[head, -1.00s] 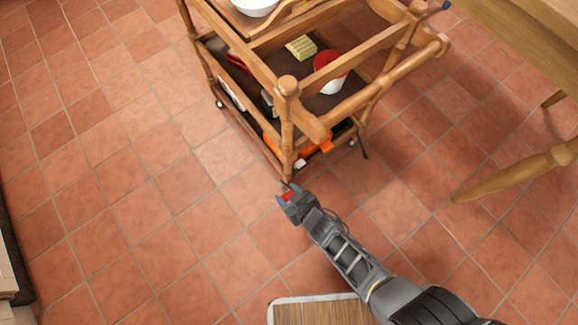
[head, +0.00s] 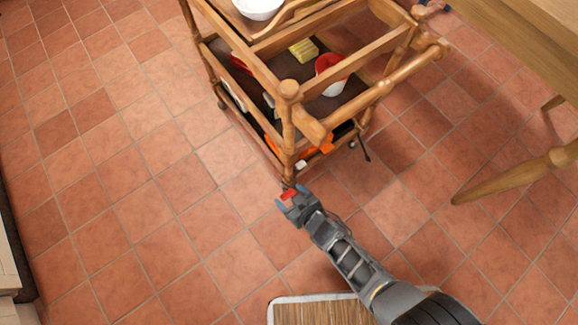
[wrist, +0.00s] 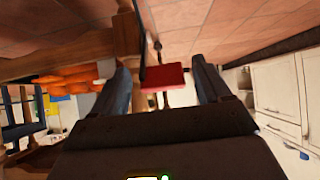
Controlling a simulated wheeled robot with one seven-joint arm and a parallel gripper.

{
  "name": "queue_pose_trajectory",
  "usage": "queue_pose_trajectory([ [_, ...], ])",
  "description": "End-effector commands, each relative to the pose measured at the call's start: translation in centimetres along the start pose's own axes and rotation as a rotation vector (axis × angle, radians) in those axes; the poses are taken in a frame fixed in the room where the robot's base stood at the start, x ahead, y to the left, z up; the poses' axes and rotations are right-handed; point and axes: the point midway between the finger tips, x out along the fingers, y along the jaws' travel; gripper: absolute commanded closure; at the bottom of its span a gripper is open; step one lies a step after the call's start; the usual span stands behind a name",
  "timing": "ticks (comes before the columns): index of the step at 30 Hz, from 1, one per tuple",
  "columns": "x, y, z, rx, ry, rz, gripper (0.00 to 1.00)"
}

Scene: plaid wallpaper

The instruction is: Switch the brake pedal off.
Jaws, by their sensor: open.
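The brake pedal (wrist: 163,78) is a small red plate on a dark stem at the foot of the wooden trolley (head: 289,118). It also shows as a red patch (head: 288,194) in the head view, by the trolley's near corner leg. My gripper (head: 287,203) is low at that corner. In the wrist view its two dark fingers (wrist: 167,85) are spread wide, with the pedal between them and a gap visible on each side. Whether the gripper body touches the pedal, and the pedal's exact tilt, cannot be told.
The trolley carries a white bowl (head: 258,8) on top and a red-and-white cup (head: 330,72) and a yellow block (head: 303,50) below. Orange items sit low inside. A wooden table (head: 520,45) stands at right. A mat (head: 315,311) lies at the bottom. Tiled floor is clear at left.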

Motion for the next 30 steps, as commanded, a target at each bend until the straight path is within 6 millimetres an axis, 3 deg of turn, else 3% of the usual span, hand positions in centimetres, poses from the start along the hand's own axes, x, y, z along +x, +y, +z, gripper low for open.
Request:
queue_pose_trajectory([
  [6,-3.5,0.0,-0.5,0.001,-0.001,0.001,0.23],
  [13,-5.9,0.0,-0.4,0.001,0.001,0.001,0.23],
  [26,-6.5,0.0,-0.1,0.0,0.002,0.0,0.23],
  [30,-6.4,0.2,0.1,-0.026,0.009,0.004,0.36],
])
